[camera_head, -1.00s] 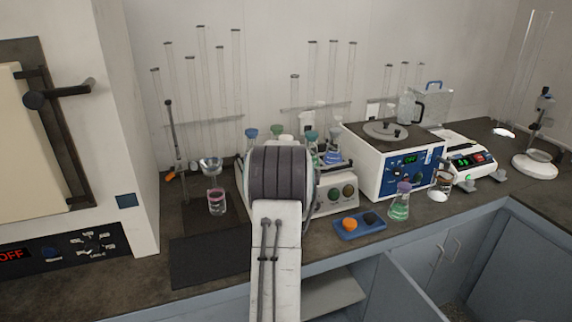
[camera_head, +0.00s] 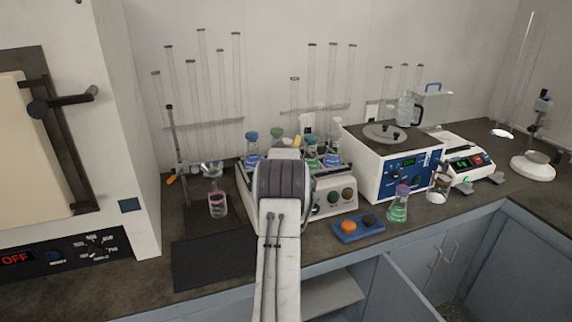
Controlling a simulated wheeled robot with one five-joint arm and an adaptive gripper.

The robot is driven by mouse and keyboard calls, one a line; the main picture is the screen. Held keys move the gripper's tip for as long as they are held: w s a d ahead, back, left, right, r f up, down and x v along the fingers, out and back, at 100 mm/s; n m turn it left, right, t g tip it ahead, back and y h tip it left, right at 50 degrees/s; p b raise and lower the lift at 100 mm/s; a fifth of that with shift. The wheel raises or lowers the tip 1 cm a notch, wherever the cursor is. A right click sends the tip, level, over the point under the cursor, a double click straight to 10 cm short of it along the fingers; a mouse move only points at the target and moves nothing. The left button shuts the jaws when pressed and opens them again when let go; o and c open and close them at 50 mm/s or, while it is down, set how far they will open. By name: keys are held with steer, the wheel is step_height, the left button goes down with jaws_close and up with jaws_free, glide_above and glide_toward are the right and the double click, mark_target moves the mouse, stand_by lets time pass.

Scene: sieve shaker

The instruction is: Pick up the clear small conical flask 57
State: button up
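My arm stands in the middle of the camera_head view and reaches toward the shaker (camera_head: 333,199). Its forearm hides my gripper, so its fingers do not show. Several conical flasks with blue or green caps (camera_head: 251,149) stand on the shaker, partly behind my arm. A small clear conical flask with green liquid and a purple cap (camera_head: 399,207) stands on the bench in front of the blue and white device (camera_head: 395,170). A clear vessel with a dark upper part (camera_head: 439,186) stands to its right. No number 57 is readable, so I cannot tell which flask bears it.
A blue tray (camera_head: 345,238) with an orange and a dark round item lies near the bench's front edge. A beaker with pink liquid (camera_head: 217,207) stands left of my arm. A balance (camera_head: 462,163) stands at right. A dark mat (camera_head: 212,266) lies bare at front left.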

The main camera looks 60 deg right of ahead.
steer(key=shift+w+d+f, duration=0.2)
steer(key=shift+d, duration=0.2)
steer(key=c, duration=1.2)
steer(key=shift+r, duration=0.1)
steer(key=shift+c, duration=0.6)
